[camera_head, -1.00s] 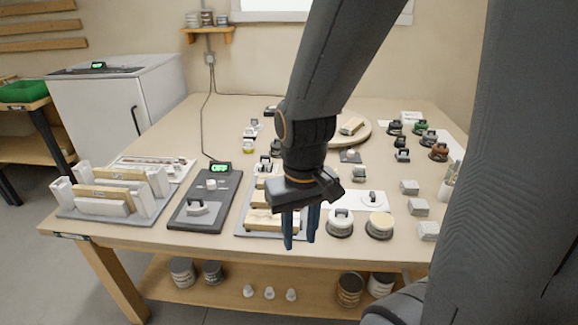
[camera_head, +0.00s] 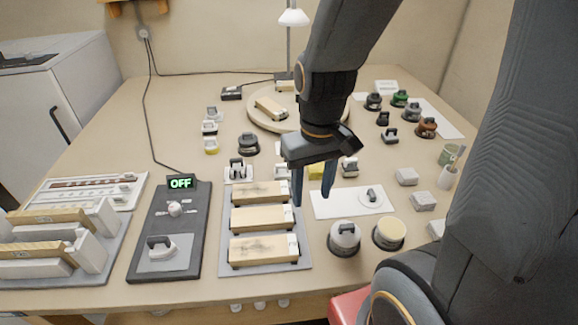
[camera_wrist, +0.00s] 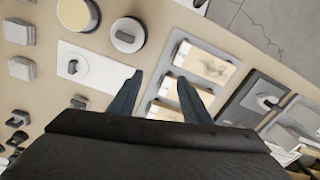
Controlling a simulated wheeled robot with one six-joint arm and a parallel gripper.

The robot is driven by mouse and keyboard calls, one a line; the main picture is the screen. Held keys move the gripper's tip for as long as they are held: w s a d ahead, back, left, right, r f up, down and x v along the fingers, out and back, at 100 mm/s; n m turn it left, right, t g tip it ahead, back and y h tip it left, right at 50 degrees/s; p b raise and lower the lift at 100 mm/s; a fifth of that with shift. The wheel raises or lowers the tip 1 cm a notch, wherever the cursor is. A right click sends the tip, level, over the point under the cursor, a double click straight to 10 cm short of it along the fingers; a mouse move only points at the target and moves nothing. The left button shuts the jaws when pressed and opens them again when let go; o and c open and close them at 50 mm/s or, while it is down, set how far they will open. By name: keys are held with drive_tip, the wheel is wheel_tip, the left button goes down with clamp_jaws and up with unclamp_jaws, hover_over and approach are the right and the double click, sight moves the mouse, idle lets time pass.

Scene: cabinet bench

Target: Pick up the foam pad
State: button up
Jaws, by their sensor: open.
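I cannot tell for certain which item is the foam pad. Candidates are a round cream-topped piece (camera_head: 389,232) at the front right of the bench and a small yellow block (camera_head: 316,172) partly behind my fingers. The cream piece also shows at the top of the wrist view (camera_wrist: 77,13). My gripper (camera_head: 312,198) is open and empty. It hangs above the bench between the tray of wooden blocks and a white sheet. In the wrist view my fingers (camera_wrist: 155,80) are spread apart, with nothing between them.
A grey tray (camera_head: 302,262) holds three wooden blocks. A white sheet (camera_head: 325,204) carries a round handled disc. A round grey handled piece (camera_head: 344,238) stands beside the cream one. A dark unit (camera_head: 137,262) with an OFF display is left.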

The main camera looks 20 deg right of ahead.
drive_tip(key=w+f+n+y+p, duration=0.1)
drive_tip(key=w+n+y+p, duration=0.15)
drive_tip(key=w+n, duration=0.7)
drive_tip(key=n+y+p, duration=0.2)
drive_tip(key=n+p, duration=0.2)
drive_tip(key=n, duration=0.1)
hover_over(283, 164)
drive_tip(key=s+d, duration=0.1)
drive_tip(key=d, duration=0.1)
wheel_tip(283, 164, down, 5)
drive_tip(key=shift+n+t, duration=0.25)
drive_tip(key=shift+t, duration=0.05)
drive_tip(key=shift+d+p+x, duration=0.15)
drive_tip(key=shift+p+x, duration=0.55)
drive_tip(key=shift+x, duration=1.2)
drive_tip(key=shift+d+p+x, duration=0.15)
drive_tip(key=shift+p+x, duration=0.55)
drive_tip(key=shift+x, duration=1.15)
drive_tip(key=shift+w+f, duration=0.1)
drive_tip(key=shift+w, duration=0.1)
drive_tip(key=c, duration=0.7)
drive_tip(key=shift+r+b, duration=1.45)
drive_tip(key=shift+r, duration=3.55)
